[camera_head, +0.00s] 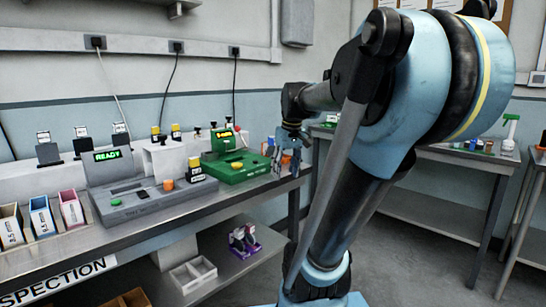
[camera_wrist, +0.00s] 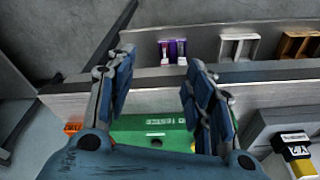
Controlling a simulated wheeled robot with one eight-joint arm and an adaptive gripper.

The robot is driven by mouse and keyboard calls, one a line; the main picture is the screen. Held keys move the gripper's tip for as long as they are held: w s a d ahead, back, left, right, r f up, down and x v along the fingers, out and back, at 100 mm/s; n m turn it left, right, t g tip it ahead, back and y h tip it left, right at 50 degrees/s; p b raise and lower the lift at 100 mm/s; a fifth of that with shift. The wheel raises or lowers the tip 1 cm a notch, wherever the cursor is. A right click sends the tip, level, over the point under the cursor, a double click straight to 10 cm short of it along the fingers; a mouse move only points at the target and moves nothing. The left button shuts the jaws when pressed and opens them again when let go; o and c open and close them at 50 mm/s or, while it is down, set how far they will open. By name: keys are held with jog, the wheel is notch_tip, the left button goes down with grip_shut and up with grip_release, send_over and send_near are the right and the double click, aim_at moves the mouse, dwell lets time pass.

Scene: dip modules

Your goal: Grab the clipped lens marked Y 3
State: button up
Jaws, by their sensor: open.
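I cannot pick out a lens marked Y 3 with certainty. Several small yellow-and-black modules stand on the bench in the head view, one beside the grey READY unit (camera_head: 195,168) and one at the back (camera_head: 176,130); their marks are too small to read. In the wrist view a yellow module with a white label (camera_wrist: 297,150) shows at the lower right; its label starts with Y, but I cannot read the rest surely. My gripper (camera_head: 290,143) is open and empty near the bench's right end, beside the green unit (camera_head: 236,165). Its spread fingers (camera_wrist: 160,65) also show in the wrist view.
A grey unit with a READY display (camera_head: 135,200) stands left of the green one. Open bins (camera_head: 42,218) line the left. The lower shelf holds a purple rack (camera_head: 243,240), a white tray (camera_head: 193,273) and a brown tray (camera_head: 130,299). A second bench (camera_head: 450,155) stands right.

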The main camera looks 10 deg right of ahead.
jog(key=w+d+r+n, duration=0.1)
jog(key=w+r+n, duration=0.1)
jog(key=w+r, duration=0.9)
jog(key=n+y, duration=0.1)
jog(key=n, duration=0.1)
send_near(273, 147)
jog(key=x, duration=0.5)
jog(key=shift+f, duration=0.15)
jog(key=x, duration=0.2)
jog(key=w+x, duration=0.1)
jog(key=x, duration=0.1)
jog(key=shift+f, duration=0.1)
jog(key=shift+w+a+f, duration=0.1)
jog(key=shift+w+f, duration=0.05)
jog(key=shift+f, duration=0.3)
grip_shut()
